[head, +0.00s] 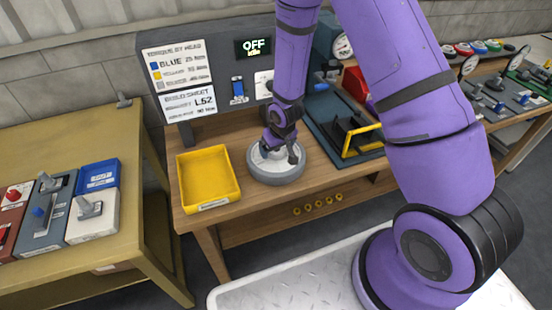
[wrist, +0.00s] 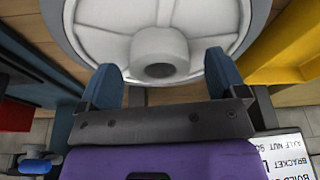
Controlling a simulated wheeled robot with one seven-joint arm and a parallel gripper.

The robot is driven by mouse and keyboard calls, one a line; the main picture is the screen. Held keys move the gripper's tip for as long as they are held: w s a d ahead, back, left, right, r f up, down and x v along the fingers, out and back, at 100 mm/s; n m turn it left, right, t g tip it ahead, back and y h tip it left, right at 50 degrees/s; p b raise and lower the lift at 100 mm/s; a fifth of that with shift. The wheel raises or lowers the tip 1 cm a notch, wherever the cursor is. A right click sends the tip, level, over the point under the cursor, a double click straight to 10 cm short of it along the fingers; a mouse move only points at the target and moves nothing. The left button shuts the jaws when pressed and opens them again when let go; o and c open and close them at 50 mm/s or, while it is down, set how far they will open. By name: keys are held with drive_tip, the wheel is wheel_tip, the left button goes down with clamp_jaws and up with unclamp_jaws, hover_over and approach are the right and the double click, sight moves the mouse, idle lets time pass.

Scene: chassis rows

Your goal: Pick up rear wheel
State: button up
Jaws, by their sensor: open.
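The rear wheel (head: 276,176) is a round grey wheel with a lighter face, lying flat on the wooden workbench (head: 330,172). My gripper (head: 280,150) is right over it, pointing down. In the wrist view the wheel (wrist: 100,25) fills the top, with its pale raised hub (wrist: 160,50) in the middle. My gripper's two blue fingers (wrist: 166,75) are open and stand on either side of the hub. I cannot tell whether they touch it. The wheel's far part is cut off in the wrist view.
A yellow tray (head: 208,178) stands just left of the wheel. A dark fixture with a yellow handle (head: 362,140) is to its right. A grey panel with an "OFF" display (head: 253,47) rises behind. A mustard table (head: 50,135) with switch boxes is at left.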

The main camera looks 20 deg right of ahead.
drive_tip(key=shift+w+f, duration=0.1)
drive_tip(key=shift+f, duration=0.2)
clamp_jaws()
drive_tip(key=shift+r, duration=0.1)
